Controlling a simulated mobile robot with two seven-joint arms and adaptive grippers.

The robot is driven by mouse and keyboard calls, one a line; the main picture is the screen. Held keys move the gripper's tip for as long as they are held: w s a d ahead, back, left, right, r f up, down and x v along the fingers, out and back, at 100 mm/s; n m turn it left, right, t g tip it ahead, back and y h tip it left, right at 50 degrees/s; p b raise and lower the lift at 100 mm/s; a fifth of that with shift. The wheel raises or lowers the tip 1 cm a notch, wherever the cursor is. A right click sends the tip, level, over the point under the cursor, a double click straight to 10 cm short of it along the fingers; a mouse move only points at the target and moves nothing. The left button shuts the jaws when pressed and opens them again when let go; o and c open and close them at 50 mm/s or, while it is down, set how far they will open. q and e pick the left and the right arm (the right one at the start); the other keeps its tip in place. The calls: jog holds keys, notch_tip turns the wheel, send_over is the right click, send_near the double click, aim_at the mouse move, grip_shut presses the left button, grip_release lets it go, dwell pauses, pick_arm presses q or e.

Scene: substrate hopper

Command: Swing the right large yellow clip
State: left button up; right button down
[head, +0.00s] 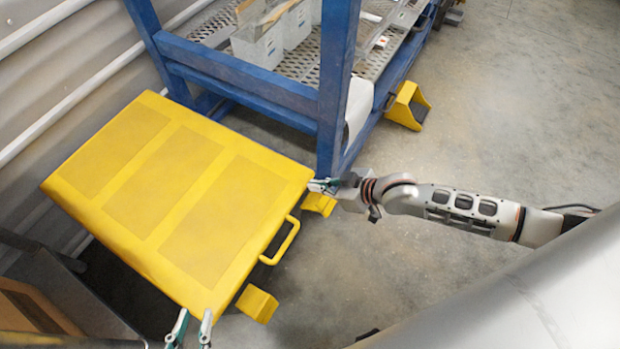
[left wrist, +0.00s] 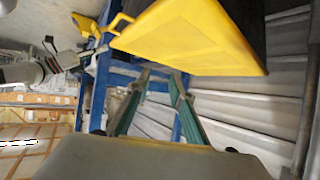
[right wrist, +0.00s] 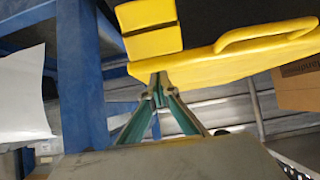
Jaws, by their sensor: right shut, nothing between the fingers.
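A large yellow lid or box with a handle (head: 282,241) on its front edge has two blocky yellow clips along that edge. The right clip (head: 319,204) is by the blue post; the other clip (head: 258,303) is nearer the bottom. My right gripper (head: 312,185) is shut and empty, just above the right clip at the lid's corner. In the right wrist view the gripper (right wrist: 158,84) has its tips just below a yellow clip (right wrist: 152,42); contact cannot be told. My left gripper (head: 192,318) is open and empty at the lid's bottom edge; it also shows in the left wrist view (left wrist: 160,76).
A blue steel rack (head: 335,85) stands close behind the right clip, with white boxes (head: 270,42) on its mesh shelf. A yellow block (head: 407,105) sits at its foot. A brown box (head: 35,310) is at lower left. The concrete floor (head: 520,120) to the right is clear.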

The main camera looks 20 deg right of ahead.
jog(key=shift+s+f, duration=0.1)
jog(key=shift+f, duration=0.05)
jog(key=shift+w+a+f, duration=0.2)
jog(key=shift+w+a, duration=0.2)
jog(key=shift+w, duration=0.2)
pick_arm(q)
jog(key=shift+w+d+r, duration=0.35)
jog(key=shift+w+r, duration=0.05)
jog(key=shift+s+f, duration=0.1)
jog(key=shift+s, duration=0.15)
